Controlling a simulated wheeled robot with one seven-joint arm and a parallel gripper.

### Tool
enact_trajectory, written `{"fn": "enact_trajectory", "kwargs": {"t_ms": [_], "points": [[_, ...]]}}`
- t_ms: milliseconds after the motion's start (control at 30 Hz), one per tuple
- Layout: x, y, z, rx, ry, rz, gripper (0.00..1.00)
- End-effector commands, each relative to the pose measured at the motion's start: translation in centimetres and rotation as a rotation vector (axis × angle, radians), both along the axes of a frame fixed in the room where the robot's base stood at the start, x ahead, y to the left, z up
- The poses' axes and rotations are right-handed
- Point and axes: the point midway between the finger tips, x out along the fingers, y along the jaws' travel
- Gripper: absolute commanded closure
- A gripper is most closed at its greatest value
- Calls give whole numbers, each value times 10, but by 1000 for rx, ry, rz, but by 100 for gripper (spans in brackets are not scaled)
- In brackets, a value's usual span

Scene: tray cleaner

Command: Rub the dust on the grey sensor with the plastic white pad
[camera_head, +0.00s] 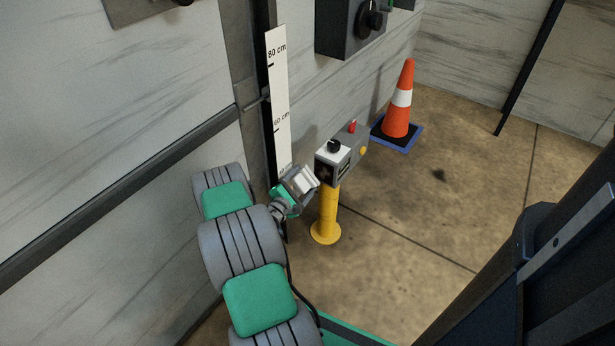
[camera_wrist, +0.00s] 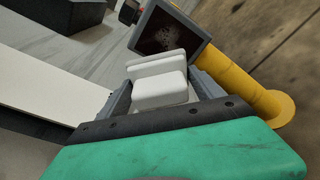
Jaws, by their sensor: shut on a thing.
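My gripper (camera_head: 299,184) is shut on the white plastic pad (camera_wrist: 160,90), which sits between the two grey fingers in the wrist view. The pad also shows as a pale block in the head view (camera_head: 306,178). The grey sensor (camera_head: 349,165) is a box on top of a yellow post, just right of the gripper in the head view. In the wrist view the sensor (camera_wrist: 198,57) shows a dark face in a grey frame, with pale dust specks (camera_wrist: 168,40) on it. The pad is in front of that face; I cannot tell whether they touch.
The yellow post (camera_head: 328,215) stands on the brown floor. A white height scale (camera_head: 278,100) is on the wall just left of the gripper. An orange cone (camera_head: 399,110) stands behind the sensor. A dark wall box (camera_head: 345,30) hangs above.

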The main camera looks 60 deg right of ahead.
Motion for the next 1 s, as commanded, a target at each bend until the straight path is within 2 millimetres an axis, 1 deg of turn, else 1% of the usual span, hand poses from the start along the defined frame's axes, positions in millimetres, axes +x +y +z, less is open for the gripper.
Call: {"fn": "enact_trajectory", "kwargs": {"t_ms": [100, 167, 500, 567, 800, 1000], "points": [[2, 13, 0, 1, 2, 2, 56], [3, 18, 1, -1, 1, 1, 56], [3, 21, 0, -1, 0, -1, 56], [4, 24, 0, 1, 0, -1, 56], [8, 48, 0, 1, 1, 2, 56], [7, 50, 0, 1, 0, -2, 56]]}}
